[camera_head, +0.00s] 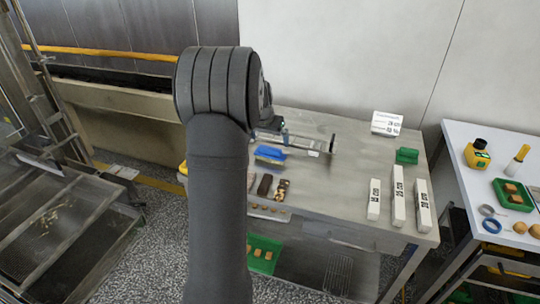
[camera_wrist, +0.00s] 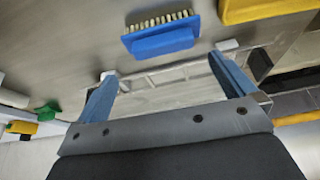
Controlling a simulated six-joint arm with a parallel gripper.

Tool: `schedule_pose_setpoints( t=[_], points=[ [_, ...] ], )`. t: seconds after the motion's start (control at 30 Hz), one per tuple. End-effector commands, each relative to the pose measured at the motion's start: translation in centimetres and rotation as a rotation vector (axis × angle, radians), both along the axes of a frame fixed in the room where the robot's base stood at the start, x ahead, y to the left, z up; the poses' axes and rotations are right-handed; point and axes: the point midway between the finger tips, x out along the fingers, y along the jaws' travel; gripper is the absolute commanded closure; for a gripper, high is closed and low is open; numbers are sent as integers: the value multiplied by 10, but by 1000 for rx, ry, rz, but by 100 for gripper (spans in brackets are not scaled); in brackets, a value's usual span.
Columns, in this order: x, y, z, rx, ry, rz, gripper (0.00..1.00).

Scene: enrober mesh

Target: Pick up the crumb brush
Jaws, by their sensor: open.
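The crumb brush, a blue block with pale bristles along one edge, lies on the grey metal table. It shows at the upper middle of the wrist view (camera_wrist: 162,38) and as a blue shape just right of my arm in the head view (camera_head: 270,153). My gripper (camera_wrist: 168,62) is open and empty, its two blue fingers spread wide. In the wrist view the brush appears beyond the fingertips, between their lines and apart from them. In the head view my arm hides part of the table around the brush.
A yellow object (camera_wrist: 268,9) lies close to the brush. Chocolate bars (camera_head: 281,190) are nearer the table's front. White labelled blocks (camera_head: 397,197) and a green object (camera_head: 407,156) stand to the right.

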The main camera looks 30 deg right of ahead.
Motion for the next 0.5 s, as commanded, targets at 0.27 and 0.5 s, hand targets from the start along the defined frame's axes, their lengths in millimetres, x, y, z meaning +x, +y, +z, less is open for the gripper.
schedule_pose_setpoints(
  t=[0.27,0.5],
  points=[
    [5,-3,-16,1,1,0,0],
    [16,-9,-49,0,1,0,0]
  ],
)
